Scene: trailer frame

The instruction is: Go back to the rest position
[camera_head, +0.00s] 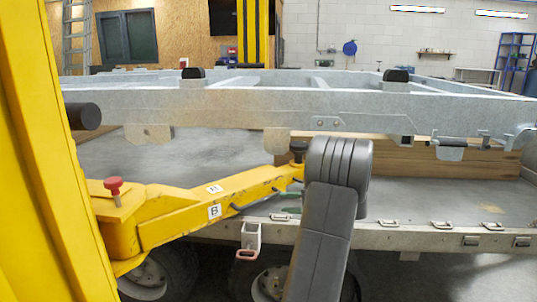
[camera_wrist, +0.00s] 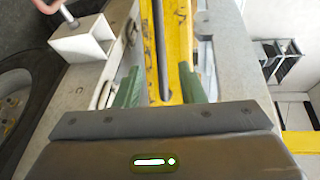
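My gripper (camera_wrist: 159,78) shows in the wrist view as a dark body with two green fingers set apart. The fingers stand on either side of a yellow lift arm (camera_wrist: 175,45), with no object visibly held between them. I cannot tell how far the fingers are from the lift arm. In the head view, my grey arm rises at the lower middle and hides most of my gripper. Small green parts show at its left, in front of the yellow lift arm (camera_head: 170,222).
A galvanized trailer frame (camera_head: 230,103) spans the head view above a grey platform (camera_head: 440,200). A yellow post (camera_head: 40,160) stands close on the left. A red knob (camera_head: 114,184) tops the lift arm's base. Wheels (camera_head: 150,275) sit below. A square metal bracket (camera_wrist: 85,40) is near my gripper.

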